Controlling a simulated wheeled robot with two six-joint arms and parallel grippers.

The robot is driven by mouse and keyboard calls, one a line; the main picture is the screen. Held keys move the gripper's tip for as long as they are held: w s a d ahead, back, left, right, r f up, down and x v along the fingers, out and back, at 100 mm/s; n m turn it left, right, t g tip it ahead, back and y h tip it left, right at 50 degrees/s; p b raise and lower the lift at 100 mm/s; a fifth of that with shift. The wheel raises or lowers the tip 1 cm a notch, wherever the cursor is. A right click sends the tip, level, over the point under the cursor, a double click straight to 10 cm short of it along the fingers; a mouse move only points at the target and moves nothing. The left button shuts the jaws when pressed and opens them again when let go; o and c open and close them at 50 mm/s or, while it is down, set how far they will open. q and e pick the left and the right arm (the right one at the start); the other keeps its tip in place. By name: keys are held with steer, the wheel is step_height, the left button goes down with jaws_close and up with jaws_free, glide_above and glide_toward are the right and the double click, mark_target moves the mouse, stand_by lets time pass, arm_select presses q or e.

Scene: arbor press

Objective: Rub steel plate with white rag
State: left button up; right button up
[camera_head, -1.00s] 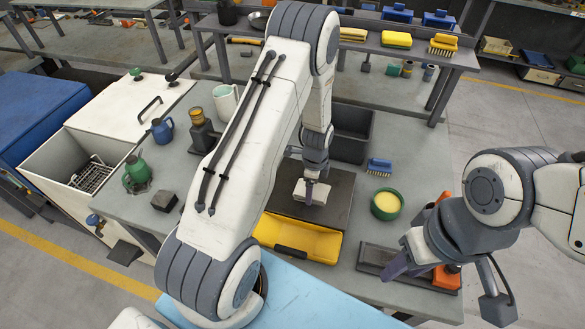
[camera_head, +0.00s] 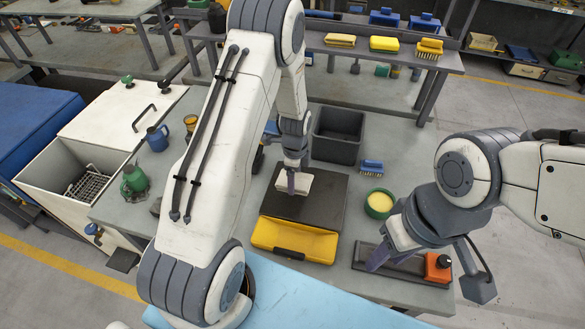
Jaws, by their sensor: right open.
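The dark steel plate (camera_head: 325,203) lies flat on the grey bench, partly covered by my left arm. My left gripper (camera_head: 291,184) points down over the plate's left half. A pale block-like shape surrounds its purple finger; I cannot tell whether this is the white rag or the gripper's own body. Whether it touches the plate is also unclear. My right gripper (camera_head: 378,258) is open, with nothing visible between its purple fingers, above a dark shallow tray (camera_head: 405,280). The white rag is not clearly seen anywhere else.
A yellow tray (camera_head: 295,240) lies in front of the plate. A black bin (camera_head: 338,137) stands behind it. A blue brush (camera_head: 371,167) and a green bowl (camera_head: 380,203) with yellow contents are to the right.

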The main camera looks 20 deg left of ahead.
arm_select(q)
steer(key=shift+r+p, duration=0.7)
steer(key=shift+r, duration=0.55)
